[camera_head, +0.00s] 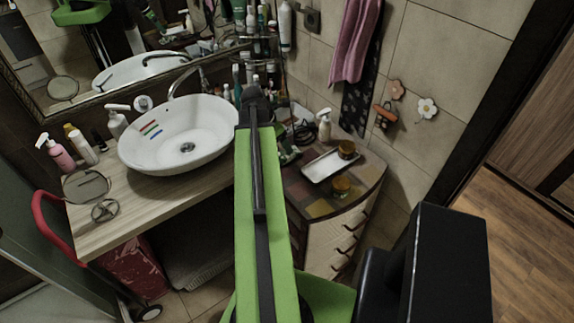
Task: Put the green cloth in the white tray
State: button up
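The white tray (330,164) is a shallow rectangle with a dark rim. It lies on the patchwork top of a curved cabinet, right of my arm. No green cloth can be made out for sure. A small dark-and-green shape (290,155) shows at the cabinet's left edge, beside my arm; I cannot tell whether it is cloth or part of my arm. My green arm reaches up the middle of the picture and ends in a dark part (254,102) at the right rim of the basin. I cannot make out the fingers there or whether they hold anything.
One amber jar (346,149) stands at the tray's far right and another (341,187) near its front edge. A white pump bottle (324,125) stands behind the tray. The white vessel basin (185,150) is left of my arm. Bottles crowd the wall behind.

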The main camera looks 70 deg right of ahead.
aim_at(287, 155)
jog(key=shift+b+x, duration=0.4)
jog(key=shift+x, duration=0.8)
